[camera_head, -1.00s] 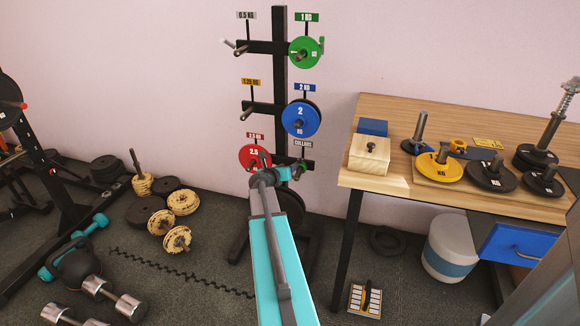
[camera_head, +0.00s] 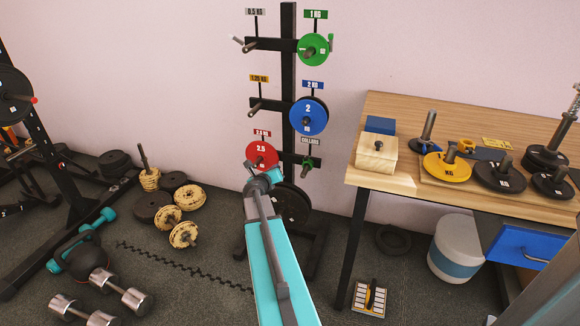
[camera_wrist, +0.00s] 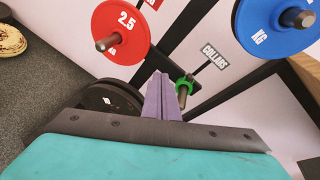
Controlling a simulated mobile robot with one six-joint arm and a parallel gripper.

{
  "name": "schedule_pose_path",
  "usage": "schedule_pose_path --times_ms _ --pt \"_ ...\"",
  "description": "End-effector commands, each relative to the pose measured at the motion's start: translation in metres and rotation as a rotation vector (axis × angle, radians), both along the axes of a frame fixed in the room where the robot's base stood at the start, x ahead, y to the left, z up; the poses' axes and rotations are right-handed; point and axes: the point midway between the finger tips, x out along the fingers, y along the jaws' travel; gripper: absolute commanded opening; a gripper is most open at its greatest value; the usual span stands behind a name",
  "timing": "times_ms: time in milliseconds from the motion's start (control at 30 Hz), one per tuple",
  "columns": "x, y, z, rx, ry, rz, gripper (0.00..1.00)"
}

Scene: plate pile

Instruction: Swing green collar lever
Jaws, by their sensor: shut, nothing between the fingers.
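A green collar (camera_head: 309,163) sits on the peg beside the COLLARS label on the black rack; it also shows in the wrist view (camera_wrist: 188,78), just right of the fingers. Its lever is too small to make out clearly.
The blue 2 kg plate (camera_head: 309,116) hangs above the collar peg. A large black plate (camera_head: 290,205) is low on the rack. The wooden table (camera_head: 390,112) stands right of the rack, bearing a wooden box (camera_head: 376,157) and several plates. Dumbbells and plates lie on the floor at left.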

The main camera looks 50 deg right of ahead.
Motion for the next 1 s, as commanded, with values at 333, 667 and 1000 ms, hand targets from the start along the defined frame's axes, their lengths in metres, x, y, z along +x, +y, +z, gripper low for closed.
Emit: schedule_pose_path --times_ms 333,667,1000 --pt "0.110 0.178 -0.073 -0.265 0.415 0.669 0.00" --pt "0.122 0.385 -0.183 -0.536 0.803 1.364 0.00" --pt "0.011 0.559 -0.299 -0.799 1.159 2.114 0.00"
